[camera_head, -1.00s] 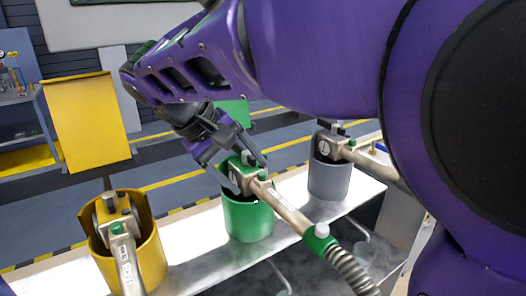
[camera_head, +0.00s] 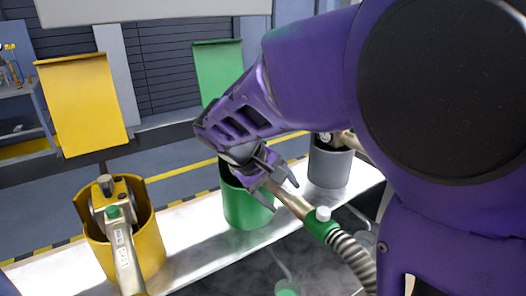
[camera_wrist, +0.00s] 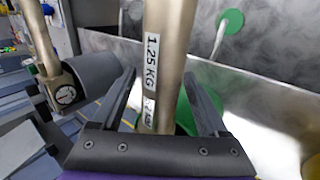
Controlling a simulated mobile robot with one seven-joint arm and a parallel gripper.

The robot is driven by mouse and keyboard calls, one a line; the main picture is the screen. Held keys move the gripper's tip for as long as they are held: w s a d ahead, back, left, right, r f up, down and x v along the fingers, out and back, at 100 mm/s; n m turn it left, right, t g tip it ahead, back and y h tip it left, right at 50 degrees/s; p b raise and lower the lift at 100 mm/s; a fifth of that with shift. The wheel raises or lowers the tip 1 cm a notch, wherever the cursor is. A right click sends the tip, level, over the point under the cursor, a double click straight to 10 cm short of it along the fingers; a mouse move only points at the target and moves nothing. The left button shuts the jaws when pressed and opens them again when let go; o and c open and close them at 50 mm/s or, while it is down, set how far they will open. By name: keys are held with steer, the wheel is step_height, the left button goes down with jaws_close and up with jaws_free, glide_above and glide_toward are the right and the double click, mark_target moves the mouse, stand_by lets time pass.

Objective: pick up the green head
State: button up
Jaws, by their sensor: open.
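The green head is a metal nozzle tube (camera_head: 292,202) with a green collar (camera_head: 321,228) and a ribbed hose. It leans out of the green holder (camera_head: 245,208), and its upper end is hidden behind my gripper. My gripper (camera_head: 283,194) is over the tube just outside the holder's right rim. In the wrist view the tube (camera_wrist: 168,40), with a "1.25 KG" label, runs between the open fingers of my gripper (camera_wrist: 160,78). One finger is on each side, and I cannot tell whether either touches it.
A yellow holder (camera_head: 153,250) with another nozzle (camera_head: 124,252) stands at left. A grey holder (camera_head: 330,170) with a nozzle stands at right, close to my gripper; it also shows in the wrist view (camera_wrist: 95,75). The white bench top (camera_head: 195,240) is clear between holders.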

steer(key=shift+w+d+f, duration=0.1)
steer(key=shift+f, duration=0.05)
jaws_close()
stand_by(0.4)
stand_by(0.9)
steer(key=shift+w+r, duration=0.1)
steer(key=shift+r, duration=0.1)
